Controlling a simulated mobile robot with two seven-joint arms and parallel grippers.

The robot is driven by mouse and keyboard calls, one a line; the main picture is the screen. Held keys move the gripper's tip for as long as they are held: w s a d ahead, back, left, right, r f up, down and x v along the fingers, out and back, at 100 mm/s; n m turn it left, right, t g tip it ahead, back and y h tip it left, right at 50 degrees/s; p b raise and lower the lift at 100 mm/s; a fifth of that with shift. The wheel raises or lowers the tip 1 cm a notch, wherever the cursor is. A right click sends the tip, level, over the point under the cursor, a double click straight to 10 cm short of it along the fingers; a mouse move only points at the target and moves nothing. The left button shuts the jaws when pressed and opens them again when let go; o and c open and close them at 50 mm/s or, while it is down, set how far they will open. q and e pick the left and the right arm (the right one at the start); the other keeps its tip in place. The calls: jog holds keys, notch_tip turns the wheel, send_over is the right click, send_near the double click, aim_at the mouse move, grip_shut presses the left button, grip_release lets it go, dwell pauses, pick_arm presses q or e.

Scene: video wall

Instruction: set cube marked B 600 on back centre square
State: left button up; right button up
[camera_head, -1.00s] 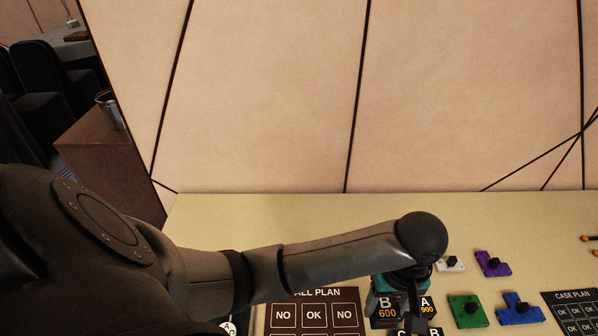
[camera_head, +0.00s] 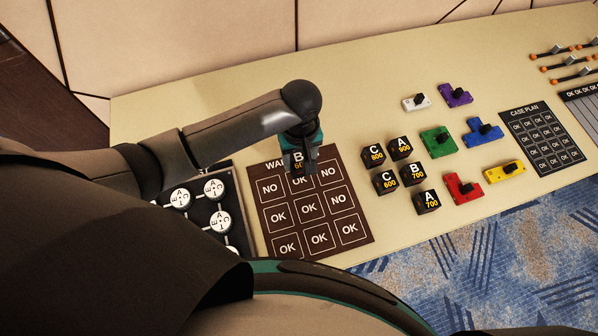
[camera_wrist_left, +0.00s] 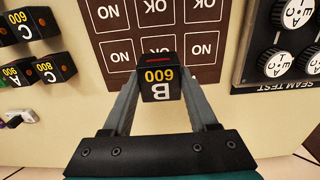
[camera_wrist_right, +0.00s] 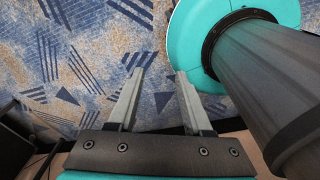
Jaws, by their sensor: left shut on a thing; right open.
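My left gripper (camera_head: 301,160) is shut on the black cube marked B 600 (camera_head: 298,158) and holds it over the back edge of the brown wall plan board (camera_head: 267,237). In the left wrist view the cube (camera_wrist_left: 159,83) sits between both fingers, its B 600 face toward the camera. The back centre square (camera_head: 299,181), marked OK, is partly covered by the gripper and cube. Whether the cube touches the board cannot be told. My right gripper (camera_wrist_right: 155,100) is open and empty, with patterned carpet beyond it.
Several lettered cubes, among them A 700 (camera_head: 426,201), stand right of the board. Coloured blocks such as the green one (camera_head: 438,141) and a case plan board (camera_head: 543,137) lie farther right. A black panel with round dials (camera_head: 202,233) is at left.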

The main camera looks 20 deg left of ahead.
aim_at(300, 160)
pick_arm(q)
notch_tip(300, 160, down, 3)
jog(key=shift+f+b, duration=0.1)
jog(key=shift+b, duration=0.2)
notch_tip(300, 160, down, 4)
jog(key=shift+r+b, duration=0.2)
jog(key=shift+b, duration=0.45)
jog(key=shift+f, duration=0.2)
pick_arm(e)
jog(key=shift+a+f, duration=0.3)
jog(key=shift+f, duration=0.3)
jog(key=shift+a+f, duration=0.25)
jog(key=shift+f, duration=0.35)
pick_arm(q)
jog(key=shift+f, duration=0.1)
pick_arm(e)
jog(key=shift+w, duration=0.1)
pick_arm(q)
jog(key=o, duration=1)
jog(key=shift+f, duration=0.1)
jog(key=shift+c, duration=0.2)
jog(key=o, duration=0.4)
jog(key=shift+o, duration=0.2)
pick_arm(e)
jog(key=shift+d, duration=0.25)
